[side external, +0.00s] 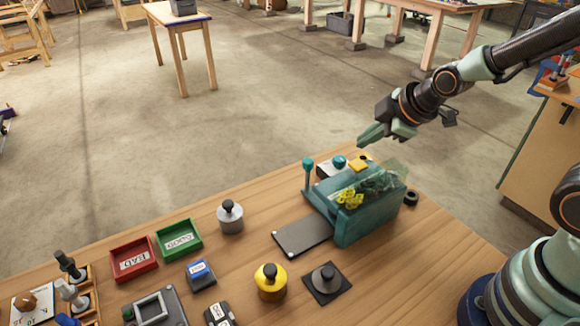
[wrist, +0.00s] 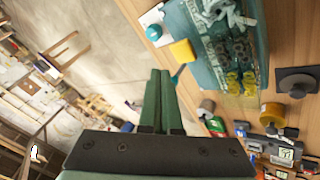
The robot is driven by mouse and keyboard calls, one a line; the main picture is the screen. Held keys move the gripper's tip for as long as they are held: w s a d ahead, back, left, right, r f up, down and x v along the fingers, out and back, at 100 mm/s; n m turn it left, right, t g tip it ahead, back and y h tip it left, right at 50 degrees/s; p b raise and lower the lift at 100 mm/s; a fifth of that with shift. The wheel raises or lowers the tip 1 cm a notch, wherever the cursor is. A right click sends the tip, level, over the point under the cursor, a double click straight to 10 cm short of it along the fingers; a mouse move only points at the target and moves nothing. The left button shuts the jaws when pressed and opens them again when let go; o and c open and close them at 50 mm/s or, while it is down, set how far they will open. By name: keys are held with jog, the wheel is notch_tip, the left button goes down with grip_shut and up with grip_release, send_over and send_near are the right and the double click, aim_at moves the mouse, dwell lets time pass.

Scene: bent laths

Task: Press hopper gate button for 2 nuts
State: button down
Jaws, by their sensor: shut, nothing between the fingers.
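The teal hopper (side external: 352,228) stands on the bench with several yellow nuts (side external: 350,196) visible inside its clear-topped bin; the nuts also show in the wrist view (wrist: 241,84). Behind it are a yellow square button (side external: 359,164) and a round teal button (side external: 339,161). Both show in the wrist view, the yellow one (wrist: 181,52) just right of my fingers and the teal one (wrist: 153,32) above them. I cannot tell which is the gate button. My gripper (side external: 372,138) is shut and empty, above and behind the hopper, apart from both buttons.
A teal lever (side external: 308,172) rises at the hopper's left. A dark plate (side external: 302,237) lies before it. Red (side external: 133,260) and green (side external: 178,239) labelled trays, a grey knobbed weight (side external: 230,217) and a yellow one (side external: 270,282) stand left and front. The air around my gripper is clear.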

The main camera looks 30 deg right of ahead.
aim_at(356, 161)
jog(key=shift+f, duration=1.25)
jog(key=shift+f, duration=0.1)
dwell(1.1)
jog(key=shift+a+f, duration=0.1)
jog(key=shift+f, duration=0.2)
jog(key=shift+f, duration=0.8)
dwell(0.9)
jog(key=shift+r, duration=1.2)
jog(key=shift+r, duration=2.55)
